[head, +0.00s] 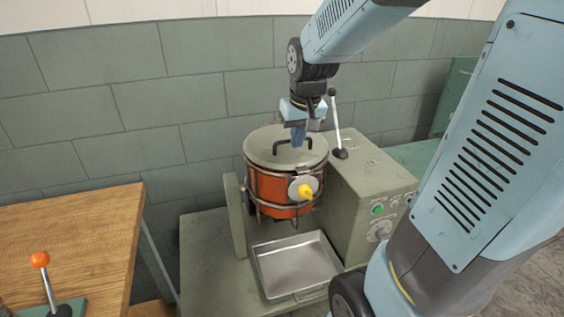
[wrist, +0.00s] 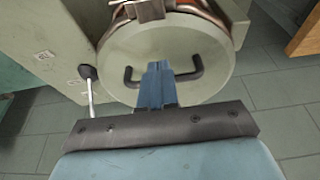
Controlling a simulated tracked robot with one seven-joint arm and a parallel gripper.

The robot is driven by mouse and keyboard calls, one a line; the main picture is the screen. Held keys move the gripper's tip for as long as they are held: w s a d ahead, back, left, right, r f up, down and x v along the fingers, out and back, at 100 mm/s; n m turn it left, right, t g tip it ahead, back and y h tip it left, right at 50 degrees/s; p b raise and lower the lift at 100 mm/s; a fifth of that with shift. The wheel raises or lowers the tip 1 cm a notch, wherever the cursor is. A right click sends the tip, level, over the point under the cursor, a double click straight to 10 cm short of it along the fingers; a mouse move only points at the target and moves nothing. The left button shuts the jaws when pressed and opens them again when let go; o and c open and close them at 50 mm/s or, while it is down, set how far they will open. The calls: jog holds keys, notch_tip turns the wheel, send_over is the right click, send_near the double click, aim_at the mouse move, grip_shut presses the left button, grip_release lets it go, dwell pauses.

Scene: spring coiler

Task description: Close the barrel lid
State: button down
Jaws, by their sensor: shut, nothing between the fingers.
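The barrel (head: 278,188) is orange-red with dark metal bands and is held in a grey-green machine. Its round grey-green lid (head: 262,150) lies flat over the top of the barrel and carries a dark bent handle (head: 277,146). The lid (wrist: 150,50) also shows in the wrist view, with the handle (wrist: 190,76) partly hidden behind my fingers. A yellow knob (head: 306,191) on a round pale plate sits on the barrel's front. My gripper (head: 298,142) is shut and points down at the lid by the handle; I cannot tell whether it touches.
The machine's housing (head: 365,180), with a green button and a dial, stands right of the barrel. A lever (head: 336,125) with black ends rises close to my gripper. A metal tray (head: 295,266) lies below. A wooden table (head: 70,240) with an orange-knobbed lever (head: 41,262) is at left.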

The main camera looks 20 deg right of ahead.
dwell(0.5)
notch_tip(320, 180, up, 8)
dwell(0.8)
dwell(0.3)
jog(key=s+t, duration=0.2)
jog(key=s, duration=1.3)
jog(key=shift+s+f, duration=0.15)
jog(key=shift+f, duration=0.05)
jog(key=c, duration=1.9)
grip_release()
jog(key=shift+a, duration=0.1)
